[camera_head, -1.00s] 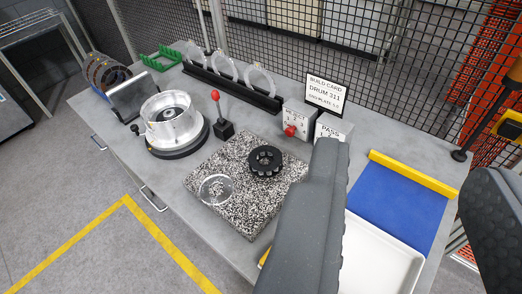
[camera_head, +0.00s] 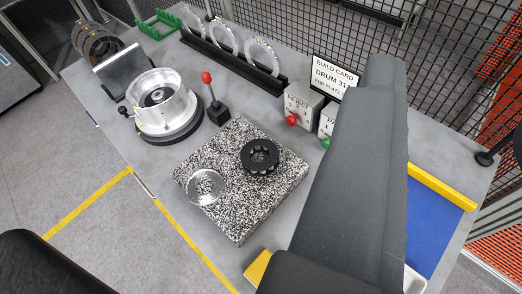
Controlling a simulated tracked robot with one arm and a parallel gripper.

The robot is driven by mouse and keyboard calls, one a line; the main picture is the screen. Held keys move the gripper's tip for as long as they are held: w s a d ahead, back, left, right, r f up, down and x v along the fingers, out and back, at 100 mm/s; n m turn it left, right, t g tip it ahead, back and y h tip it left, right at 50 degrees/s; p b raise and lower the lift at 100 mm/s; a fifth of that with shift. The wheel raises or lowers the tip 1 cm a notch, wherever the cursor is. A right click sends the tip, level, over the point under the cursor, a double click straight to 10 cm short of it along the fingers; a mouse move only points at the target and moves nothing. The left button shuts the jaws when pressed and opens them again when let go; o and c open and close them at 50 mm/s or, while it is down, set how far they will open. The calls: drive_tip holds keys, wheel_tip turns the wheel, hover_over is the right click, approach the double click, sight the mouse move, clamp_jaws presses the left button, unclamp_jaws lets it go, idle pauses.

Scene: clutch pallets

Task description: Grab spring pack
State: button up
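A black notched ring (camera_head: 249,165), which looks like the spring pack, lies flat on a black-and-white speckled plate (camera_head: 240,222) on the grey bench. A thin clear disc (camera_head: 205,187) lies left of it on the same plate. The fingertips of my gripper do not show. Dark grey parts of my own arm cover the right middle and bottom of the view, to the right of the ring. Nothing is seen touching the ring.
A silver drum (camera_head: 162,103) on a black base stands at the left, beside a red-knobbed lever (camera_head: 207,80). A reject box (camera_head: 301,103) and build card (camera_head: 333,76) stand behind right. A blue mat (camera_head: 440,222) is partly hidden.

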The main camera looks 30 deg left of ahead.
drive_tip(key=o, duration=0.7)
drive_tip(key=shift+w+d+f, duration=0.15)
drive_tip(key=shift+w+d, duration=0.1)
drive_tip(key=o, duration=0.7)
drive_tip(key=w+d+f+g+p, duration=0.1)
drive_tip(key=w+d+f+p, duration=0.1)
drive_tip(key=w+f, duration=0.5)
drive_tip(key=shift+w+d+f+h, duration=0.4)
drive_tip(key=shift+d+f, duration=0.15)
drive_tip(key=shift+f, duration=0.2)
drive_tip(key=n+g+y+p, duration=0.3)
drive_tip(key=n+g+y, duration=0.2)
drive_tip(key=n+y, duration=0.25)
approach(258, 149)
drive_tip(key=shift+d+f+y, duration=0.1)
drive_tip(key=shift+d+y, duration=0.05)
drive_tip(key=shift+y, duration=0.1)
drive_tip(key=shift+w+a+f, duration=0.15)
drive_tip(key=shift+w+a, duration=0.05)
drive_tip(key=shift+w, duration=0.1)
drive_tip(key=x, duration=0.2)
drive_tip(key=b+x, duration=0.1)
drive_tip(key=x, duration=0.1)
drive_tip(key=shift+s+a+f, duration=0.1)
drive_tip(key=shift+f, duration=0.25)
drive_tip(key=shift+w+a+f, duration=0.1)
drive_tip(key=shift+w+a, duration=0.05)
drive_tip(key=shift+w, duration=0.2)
